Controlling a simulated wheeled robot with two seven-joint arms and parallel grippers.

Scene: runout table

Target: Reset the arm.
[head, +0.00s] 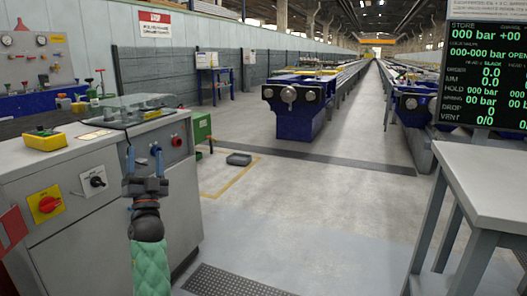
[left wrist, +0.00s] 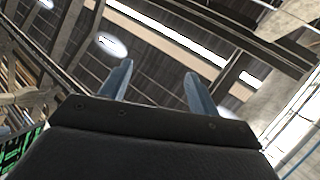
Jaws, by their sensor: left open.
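My left gripper (head: 144,162) stands upright in the head view, in front of the grey control cabinet (head: 85,207), with its fingers pointing up. In the left wrist view its two fingers (left wrist: 152,88) are apart with nothing between them, and the roof lies behind. My left arm, in a green quilted sleeve, comes up from the bottom. I cannot tell whether the gripper touches the cabinet. My right gripper is in neither view.
The cabinet carries a yellow box (head: 45,142) and a red knob on a yellow plate (head: 46,204). A pale table (head: 490,180) stands at the right under a display screen (head: 488,75). A blue machine (head: 293,110) stands farther back. Open floor lies in the middle.

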